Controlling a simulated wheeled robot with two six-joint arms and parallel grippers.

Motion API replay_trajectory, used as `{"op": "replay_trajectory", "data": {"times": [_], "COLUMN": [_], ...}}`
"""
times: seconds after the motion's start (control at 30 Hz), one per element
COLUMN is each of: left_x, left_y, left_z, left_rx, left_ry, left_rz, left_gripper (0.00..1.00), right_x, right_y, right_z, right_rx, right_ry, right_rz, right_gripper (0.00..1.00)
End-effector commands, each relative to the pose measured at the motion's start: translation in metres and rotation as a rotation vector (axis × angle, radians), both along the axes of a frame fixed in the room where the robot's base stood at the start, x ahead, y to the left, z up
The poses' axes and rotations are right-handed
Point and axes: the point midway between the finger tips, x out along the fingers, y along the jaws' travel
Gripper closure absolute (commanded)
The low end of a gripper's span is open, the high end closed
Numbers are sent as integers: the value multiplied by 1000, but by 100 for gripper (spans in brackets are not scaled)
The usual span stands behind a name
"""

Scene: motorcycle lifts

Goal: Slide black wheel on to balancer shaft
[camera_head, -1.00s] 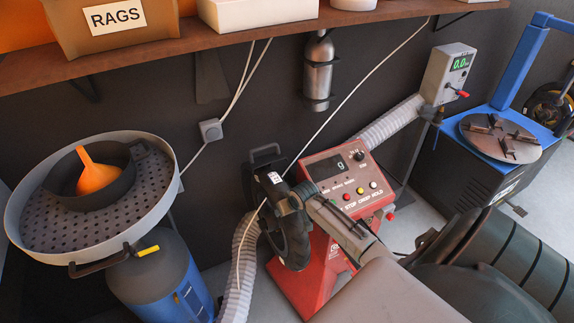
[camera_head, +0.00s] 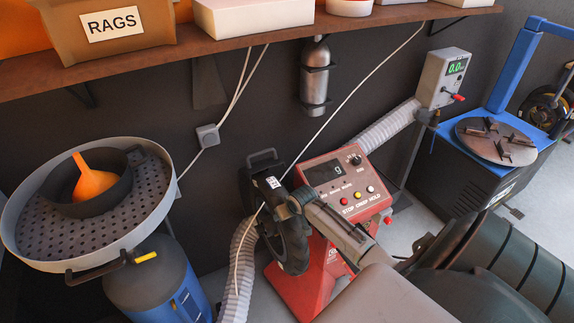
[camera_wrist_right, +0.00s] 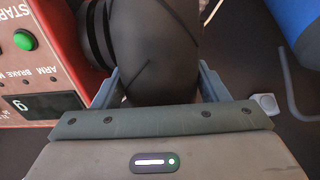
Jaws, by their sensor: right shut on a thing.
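The black wheel (camera_head: 288,245) hangs upright at the left side of the red balancer (camera_head: 345,183). My right gripper (camera_head: 287,205) is shut on the wheel's upper part, its arm reaching across in front of the balancer. In the right wrist view, the wheel (camera_wrist_right: 160,45) sits between the two blue-grey fingers (camera_wrist_right: 160,85), and part of the balancer's panel (camera_wrist_right: 40,100) shows at left. The balancer shaft is not discernible, so I cannot tell whether the wheel is around it or beside it. My left gripper is not in view.
A grey perforated pan (camera_head: 150,215) with an orange funnel (camera_head: 95,183) stands at left above a blue tank (camera_head: 160,283). A wooden shelf (camera_head: 230,45) runs above. A ribbed hose (camera_head: 240,270) hangs beside the wheel. A blue tyre machine (camera_head: 475,165) stands at right.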

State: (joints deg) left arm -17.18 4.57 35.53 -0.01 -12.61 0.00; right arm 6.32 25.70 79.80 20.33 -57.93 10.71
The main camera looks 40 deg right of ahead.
Motion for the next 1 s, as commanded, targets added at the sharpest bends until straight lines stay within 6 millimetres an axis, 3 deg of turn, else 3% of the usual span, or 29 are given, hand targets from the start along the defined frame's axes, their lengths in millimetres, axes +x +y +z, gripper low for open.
{"op": "replay_trajectory", "data": {"times": [0.97, 1.0], "left_x": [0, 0], "left_y": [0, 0], "left_z": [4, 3], "left_rx": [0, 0], "left_ry": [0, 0], "left_rz": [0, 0], "left_gripper": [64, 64], "right_x": [-2, -2], "right_y": [-11, -11], "right_z": [2, 2], "right_rx": [-9, -9], "right_ry": [-1, -1], "right_rz": [0, 0], "right_gripper": [100, 29]}}
